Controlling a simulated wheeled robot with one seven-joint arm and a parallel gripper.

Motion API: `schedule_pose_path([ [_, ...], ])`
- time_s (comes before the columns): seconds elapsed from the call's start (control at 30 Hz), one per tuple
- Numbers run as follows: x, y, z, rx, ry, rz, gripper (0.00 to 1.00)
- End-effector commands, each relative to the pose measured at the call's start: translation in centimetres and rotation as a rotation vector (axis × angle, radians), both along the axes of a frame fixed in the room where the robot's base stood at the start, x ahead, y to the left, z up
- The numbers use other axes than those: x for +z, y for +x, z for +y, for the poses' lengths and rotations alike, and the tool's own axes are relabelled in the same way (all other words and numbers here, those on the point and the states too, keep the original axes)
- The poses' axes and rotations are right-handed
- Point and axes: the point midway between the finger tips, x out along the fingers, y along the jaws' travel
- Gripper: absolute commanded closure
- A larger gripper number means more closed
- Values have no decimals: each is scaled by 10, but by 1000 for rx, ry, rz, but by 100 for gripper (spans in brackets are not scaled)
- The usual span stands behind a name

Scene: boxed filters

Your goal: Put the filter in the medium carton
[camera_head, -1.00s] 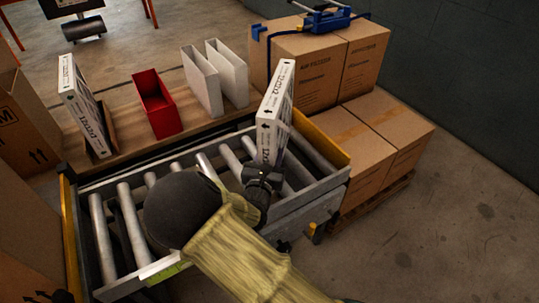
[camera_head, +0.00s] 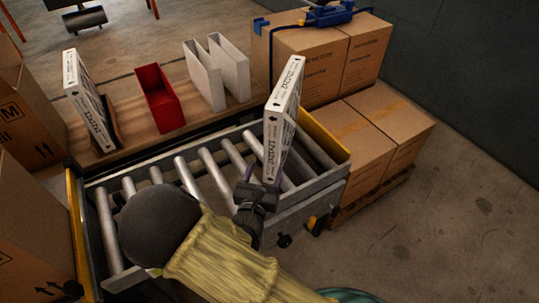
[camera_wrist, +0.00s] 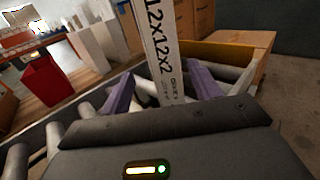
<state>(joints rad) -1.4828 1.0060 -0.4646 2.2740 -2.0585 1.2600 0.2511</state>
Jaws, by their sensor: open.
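A white filter (camera_head: 281,125) with a printed edge stands upright at the right end of the roller conveyor. In the wrist view the filter (camera_wrist: 166,45) reads 12x12x2. My gripper (camera_head: 262,187) is open at the filter's near edge. In the wrist view its purple fingers (camera_wrist: 162,88) are apart, one on each side of the filter's lower end; contact cannot be told. A second white filter (camera_head: 88,100) stands in a brown holder at the left. A brown carton (camera_head: 20,120) marked M stands at the far left; its opening is not clearly seen.
The roller conveyor (camera_head: 180,172) has bare rollers left of the filter. A red bin (camera_head: 160,98) and white upright holders (camera_head: 203,72) stand on the wooden bench behind. Closed brown boxes (camera_head: 360,130) are stacked at the right. Another carton (camera_head: 32,225) is at the lower left.

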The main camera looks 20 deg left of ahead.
Motion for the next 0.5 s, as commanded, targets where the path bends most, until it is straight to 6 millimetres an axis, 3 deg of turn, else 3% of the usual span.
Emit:
schedule_pose_path([
  [0.2, 1, -30, -3, 0, -1, 0, 38],
  [0.5, 0, -34, -4, -3, -1, -1, 38],
])
